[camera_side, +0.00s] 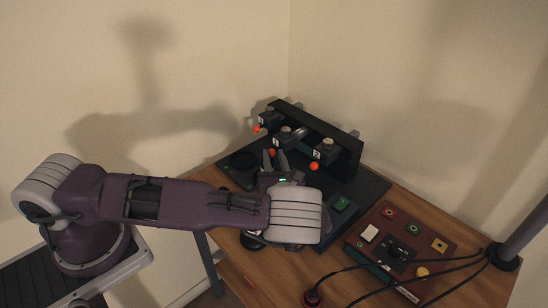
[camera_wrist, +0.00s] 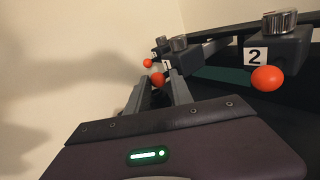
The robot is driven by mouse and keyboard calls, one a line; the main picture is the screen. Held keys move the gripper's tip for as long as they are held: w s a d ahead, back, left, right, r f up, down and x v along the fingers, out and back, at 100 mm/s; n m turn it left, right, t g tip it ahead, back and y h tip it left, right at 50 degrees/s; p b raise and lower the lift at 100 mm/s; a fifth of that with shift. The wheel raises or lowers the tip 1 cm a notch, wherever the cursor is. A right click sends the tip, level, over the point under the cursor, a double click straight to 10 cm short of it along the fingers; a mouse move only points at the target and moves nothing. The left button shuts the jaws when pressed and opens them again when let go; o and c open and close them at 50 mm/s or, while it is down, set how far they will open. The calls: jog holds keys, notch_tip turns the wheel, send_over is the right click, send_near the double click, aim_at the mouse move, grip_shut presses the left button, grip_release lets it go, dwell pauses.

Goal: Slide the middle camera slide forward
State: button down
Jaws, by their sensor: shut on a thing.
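Three camera slides with orange ball knobs sit along a black upright rail. The middle slide (camera_side: 286,137), labelled 1 in the wrist view (camera_wrist: 179,44), stands out from the rail on a grey bar, further forward than the others. Its orange knob (camera_side: 271,152) is between my fingertips; it also shows in the wrist view (camera_wrist: 157,79). My gripper (camera_side: 274,158) is shut on that knob, fingers pointing at the rail. The right slide (camera_side: 327,151), labelled 2, and the left slide (camera_side: 267,118) sit close to the rail.
The right slide's knob (camera_side: 314,166) and the left slide's knob (camera_side: 257,128) flank my gripper. A dark red button panel (camera_side: 382,262) with black cables stands at the right of the wooden table (camera_side: 275,268).

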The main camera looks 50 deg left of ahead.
jog(key=s, duration=0.4)
jog(key=shift+s+a+r, duration=0.1)
jog(key=shift+a+r, duration=0.05)
jog(key=shift+a, duration=0.1)
jog(key=c, duration=1.3)
grip_release()
jog(key=shift+o, duration=0.2)
jog(key=shift+d, duration=0.15)
jog(key=v, duration=0.7)
